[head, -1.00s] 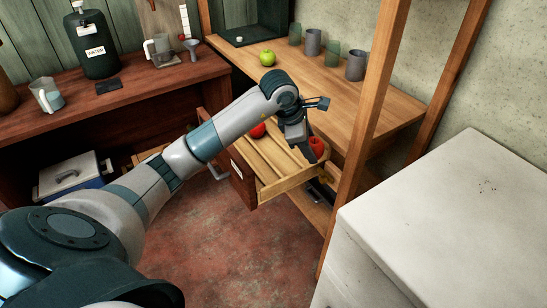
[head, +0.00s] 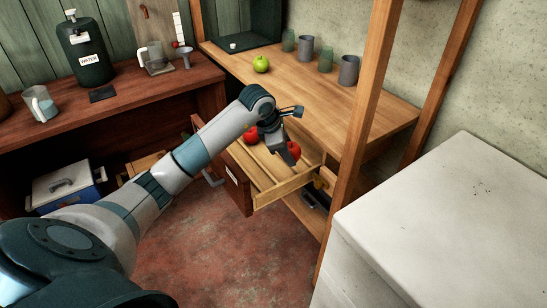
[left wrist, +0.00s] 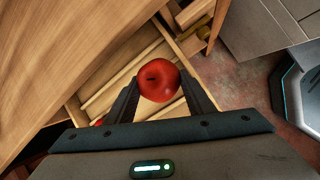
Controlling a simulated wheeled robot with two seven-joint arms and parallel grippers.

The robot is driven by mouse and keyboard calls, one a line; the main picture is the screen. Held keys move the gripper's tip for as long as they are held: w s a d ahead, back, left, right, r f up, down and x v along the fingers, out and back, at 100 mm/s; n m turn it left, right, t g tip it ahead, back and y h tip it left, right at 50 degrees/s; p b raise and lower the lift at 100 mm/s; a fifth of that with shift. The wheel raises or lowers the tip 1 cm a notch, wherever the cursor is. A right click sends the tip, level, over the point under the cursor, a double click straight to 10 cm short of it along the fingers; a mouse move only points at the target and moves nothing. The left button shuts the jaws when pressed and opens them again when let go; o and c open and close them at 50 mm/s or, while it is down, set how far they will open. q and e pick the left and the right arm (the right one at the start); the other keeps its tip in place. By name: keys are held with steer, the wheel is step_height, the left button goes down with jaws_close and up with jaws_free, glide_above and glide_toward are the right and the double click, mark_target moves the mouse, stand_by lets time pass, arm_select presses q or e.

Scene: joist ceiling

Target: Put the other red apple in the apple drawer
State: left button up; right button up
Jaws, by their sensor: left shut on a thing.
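My left gripper (head: 286,152) is shut on a red apple (head: 293,150) and holds it over the open drawer (head: 290,187). In the left wrist view this apple (left wrist: 158,80) sits between the two fingers, with the drawer's slats behind it. The other red apple (head: 251,136) is at the drawer's back left, partly hidden by my arm. A small red bit of it shows by the left finger in the left wrist view (left wrist: 99,122). I cannot tell whether the held apple touches the drawer floor. My right gripper is out of view.
A green apple (head: 261,64) and several cups (head: 348,70) stand on the wooden shelf top (head: 310,90) above the drawer. A wooden post (head: 361,110) rises right of the drawer. A white cabinet (head: 450,210) fills the lower right. A water container (head: 85,50) stands on the left bench.

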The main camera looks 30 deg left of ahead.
arm_select(q)
steer(key=a+f, duration=0.1)
steer(key=a, duration=0.1)
steer(key=w+a+f, duration=0.1)
steer(key=a, duration=0.1)
steer(key=a+f, duration=0.1)
steer(key=a, duration=0.1)
steer(key=shift+w+f, duration=0.25)
steer(key=shift+f, duration=0.15)
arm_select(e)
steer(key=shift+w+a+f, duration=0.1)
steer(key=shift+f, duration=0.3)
arm_select(q)
steer(key=shift+f+p, duration=0.1)
steer(key=shift+p, duration=0.2)
step_height(320, 180, down, 3)
steer(key=shift+r+p, duration=0.15)
steer(key=shift+p, duration=0.15)
steer(key=shift+f, duration=0.55)
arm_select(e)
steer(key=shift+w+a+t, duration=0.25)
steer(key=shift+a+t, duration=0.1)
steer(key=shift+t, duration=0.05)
arm_select(q)
steer(key=shift+f, duration=0.1)
